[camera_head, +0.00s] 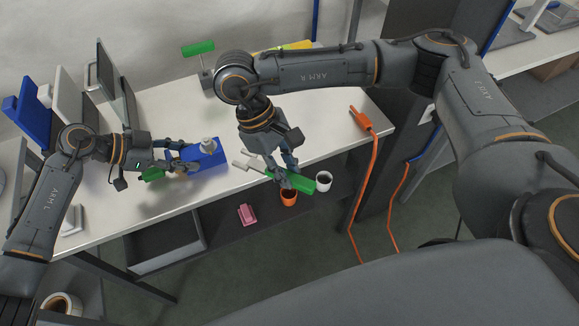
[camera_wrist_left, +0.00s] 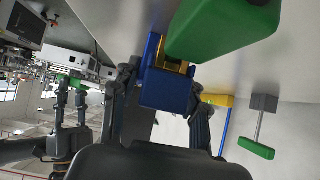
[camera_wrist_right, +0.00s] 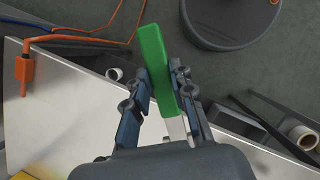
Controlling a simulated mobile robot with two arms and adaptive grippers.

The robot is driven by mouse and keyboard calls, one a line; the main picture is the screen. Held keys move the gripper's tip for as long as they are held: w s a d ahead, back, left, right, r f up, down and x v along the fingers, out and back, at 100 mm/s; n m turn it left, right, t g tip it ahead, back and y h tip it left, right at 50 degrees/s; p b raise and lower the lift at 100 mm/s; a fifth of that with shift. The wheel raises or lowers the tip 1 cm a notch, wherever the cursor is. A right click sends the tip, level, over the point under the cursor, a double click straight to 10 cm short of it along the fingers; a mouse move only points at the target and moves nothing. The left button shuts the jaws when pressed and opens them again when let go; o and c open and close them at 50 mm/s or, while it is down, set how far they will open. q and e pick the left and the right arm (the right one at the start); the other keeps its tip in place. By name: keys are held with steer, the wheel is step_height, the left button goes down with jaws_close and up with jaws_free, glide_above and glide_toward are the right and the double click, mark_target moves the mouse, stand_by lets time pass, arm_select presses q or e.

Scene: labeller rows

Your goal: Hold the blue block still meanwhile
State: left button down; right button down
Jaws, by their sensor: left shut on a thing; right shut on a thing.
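The blue block (camera_head: 209,161) sits near the table's front edge with a pale grey knob on top. My left gripper (camera_head: 183,166) is shut on its left side. In the left wrist view the blue block (camera_wrist_left: 166,90) lies between the fingers, and a yellow part shows in it. A green bar (camera_wrist_left: 222,28) looms close to that camera; its green end (camera_head: 152,174) shows beside the left gripper in the head view. My right gripper (camera_head: 284,174) is shut on a green handle (camera_wrist_right: 155,62) with a flat metal part (camera_wrist_right: 177,128), held at the table's front edge.
An orange cup (camera_head: 289,198) and a white cup (camera_head: 323,181) are by the front edge. A pink block (camera_head: 247,214) lies lower down. An orange tool (camera_head: 360,121) with a cable is at the right end. A green-handled tool (camera_head: 198,48) and upright panels stand at the back.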

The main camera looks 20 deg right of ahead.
mark_target(244, 167)
steer(key=shift+w+a, duration=0.85)
steer(key=shift+w, duration=0.2)
steer(key=shift+w+a, duration=0.8)
steer(key=shift+w, duration=0.25)
steer(key=shift+w+a, duration=0.75)
steer(key=shift+w, duration=0.15)
stand_by(0.8)
steer(key=shift+w+a, duration=0.2)
steer(key=shift+w, duration=0.1)
steer(key=shift+w+a, duration=0.5)
steer(key=shift+w, duration=0.15)
stand_by(0.8)
steer(key=shift+s+a+m+y, duration=0.3)
steer(key=shift+s+a+m, duration=0.2)
steer(key=shift+a+m, duration=0.3)
stand_by(0.3)
